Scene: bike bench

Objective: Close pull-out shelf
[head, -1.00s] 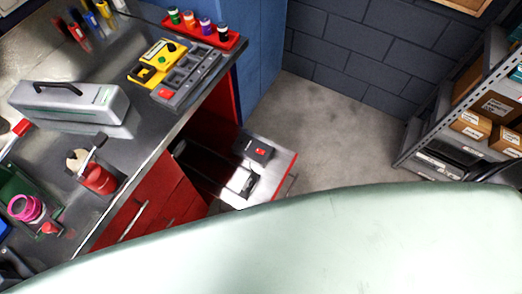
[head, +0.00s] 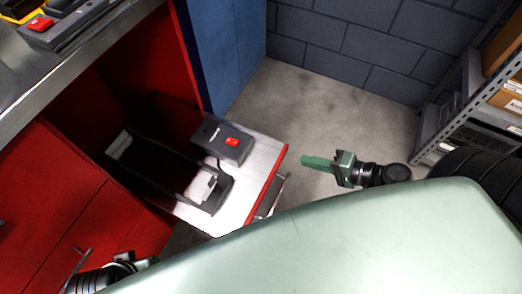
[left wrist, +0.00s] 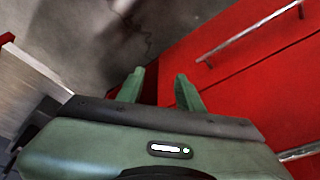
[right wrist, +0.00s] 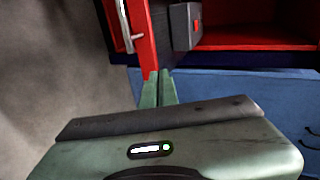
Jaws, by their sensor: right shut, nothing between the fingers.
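The pull-out shelf (head: 262,158) extends from the open red bay of the bench in the head view. It has a pale top, a red front edge and a metal handle (head: 272,195). A grey box with a red switch (head: 228,140) and a black frame-like device (head: 205,190) sit on it. My right gripper (head: 304,161) is shut and empty, just outside the shelf's front; in the right wrist view its fingertips (right wrist: 157,76) appear by the lower end of the red front (right wrist: 143,42). My left gripper (left wrist: 160,82) is open and empty near red drawer fronts.
Red drawers with bar handles (left wrist: 250,35) are beside my left gripper. A blue cabinet (head: 222,55) stands behind the shelf. Metal shelving (head: 450,115) and a dark tire (head: 478,180) are at the right. Bare floor (head: 320,110) lies between.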

